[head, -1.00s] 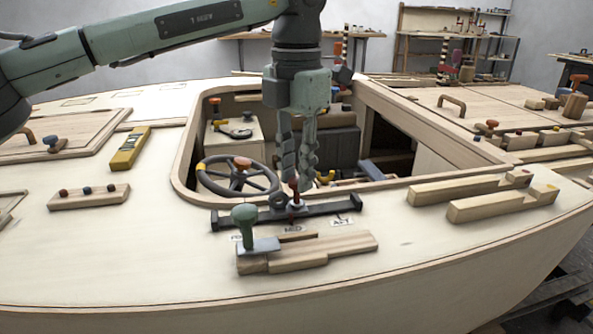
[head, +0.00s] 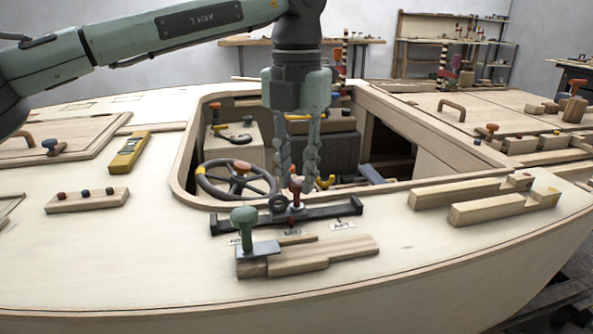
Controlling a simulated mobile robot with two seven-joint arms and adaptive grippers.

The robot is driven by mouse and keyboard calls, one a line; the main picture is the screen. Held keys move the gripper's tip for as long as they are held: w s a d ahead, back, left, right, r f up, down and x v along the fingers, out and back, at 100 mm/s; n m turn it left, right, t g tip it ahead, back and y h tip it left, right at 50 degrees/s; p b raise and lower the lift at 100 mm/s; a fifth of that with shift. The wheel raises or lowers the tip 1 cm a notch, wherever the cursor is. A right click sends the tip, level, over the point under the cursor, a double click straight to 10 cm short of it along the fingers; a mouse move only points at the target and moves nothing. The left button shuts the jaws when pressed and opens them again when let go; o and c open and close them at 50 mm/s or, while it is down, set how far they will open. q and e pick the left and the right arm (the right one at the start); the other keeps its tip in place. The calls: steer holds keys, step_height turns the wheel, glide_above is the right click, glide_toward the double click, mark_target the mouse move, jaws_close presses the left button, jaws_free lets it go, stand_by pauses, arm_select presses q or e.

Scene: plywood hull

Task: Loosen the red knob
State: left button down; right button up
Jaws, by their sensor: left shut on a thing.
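The red knob (head: 295,187) stands upright on a small slider on the dark track (head: 335,211), at the front edge of the cockpit opening. The slider sits near the middle of the track, above the middle one of three small labels on the deck. My left gripper (head: 297,182) reaches straight down from above, with one finger on each side of the knob, and is shut on it. The exact contact at the fingertips is too small to make out. My right gripper is not in view.
A green-handled clamp (head: 244,225) on a wooden block (head: 325,254) stands close in front of the track. A steering wheel (head: 212,184) is at left in the cockpit. Wooden rails (head: 500,206) lie at right.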

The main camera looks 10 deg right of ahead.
mark_target(297, 182)
arm_select(q)
steer(key=shift+s+f, duration=0.1)
steer(key=shift+f, duration=0.05)
steer(key=c, duration=1.3)
jaws_free()
steer(key=shift+r, duration=0.2)
step_height(297, 182, up, 12)
steer(key=shift+f, duration=0.1)
